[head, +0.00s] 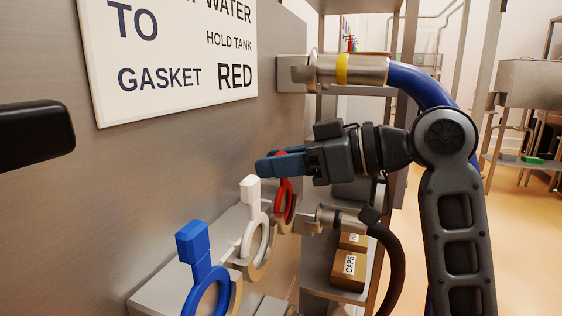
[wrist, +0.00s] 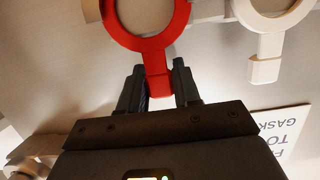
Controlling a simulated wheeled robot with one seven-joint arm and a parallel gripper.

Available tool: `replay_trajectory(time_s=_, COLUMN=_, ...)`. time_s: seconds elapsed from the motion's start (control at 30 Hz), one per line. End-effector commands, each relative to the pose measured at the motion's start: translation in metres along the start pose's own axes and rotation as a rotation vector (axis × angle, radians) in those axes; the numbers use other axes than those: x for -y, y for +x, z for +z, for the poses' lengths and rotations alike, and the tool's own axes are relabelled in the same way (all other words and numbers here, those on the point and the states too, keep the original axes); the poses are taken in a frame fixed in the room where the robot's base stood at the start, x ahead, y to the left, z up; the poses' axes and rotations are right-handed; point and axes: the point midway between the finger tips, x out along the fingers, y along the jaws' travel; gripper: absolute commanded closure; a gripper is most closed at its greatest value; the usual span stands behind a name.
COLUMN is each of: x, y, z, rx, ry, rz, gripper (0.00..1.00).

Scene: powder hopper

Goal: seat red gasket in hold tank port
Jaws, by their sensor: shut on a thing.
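The red gasket (head: 286,203) is a ring with a tab, in the far place of a row of gaskets by the steel wall. My gripper (head: 268,166) is shut on its tab from above. In the wrist view the tab sits between the fingers (wrist: 158,88), and the red ring (wrist: 148,43) lies beyond them. A tan holder shows through and beside the ring; I cannot tell whether the ring still rests on it. No port is labelled as the hold tank's in view. A steel fitting with a yellow band (head: 342,70) joins the wall plate to a blue hose.
The white gasket (head: 247,240) and blue gasket (head: 193,242) stand nearer in the row. A smaller fitting (head: 338,219) with a dark hose is right of the red gasket. Boxes (head: 349,268) sit on a shelf below. A sign (head: 175,60) reads "HOLD TANK" and "GASKET RED".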

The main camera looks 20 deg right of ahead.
Motion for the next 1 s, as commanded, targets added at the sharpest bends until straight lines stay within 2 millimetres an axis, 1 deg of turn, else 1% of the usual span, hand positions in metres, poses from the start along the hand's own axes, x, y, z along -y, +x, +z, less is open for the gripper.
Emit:
replay_trajectory(time_s=0.03, x=0.000, y=0.000, z=0.000, rx=0.000, ry=0.000, rz=0.000, gripper=0.80)
replay_trajectory(time_s=0.1, x=0.000, y=0.000, z=0.000, rx=0.000, ry=0.000, rz=0.000, gripper=0.87)
replay_trajectory(time_s=0.13, x=0.000, y=0.000, z=0.000, rx=0.000, ry=0.000, rz=0.000, gripper=0.88)
replay_trajectory(time_s=0.43, x=0.000, y=-0.001, z=-0.003, rx=0.000, ry=0.000, rz=0.000, gripper=0.88)
replay_trajectory(time_s=1.0, x=0.000, y=-0.010, z=-0.038, rx=-0.001, ry=-0.001, rz=0.000, gripper=0.88)
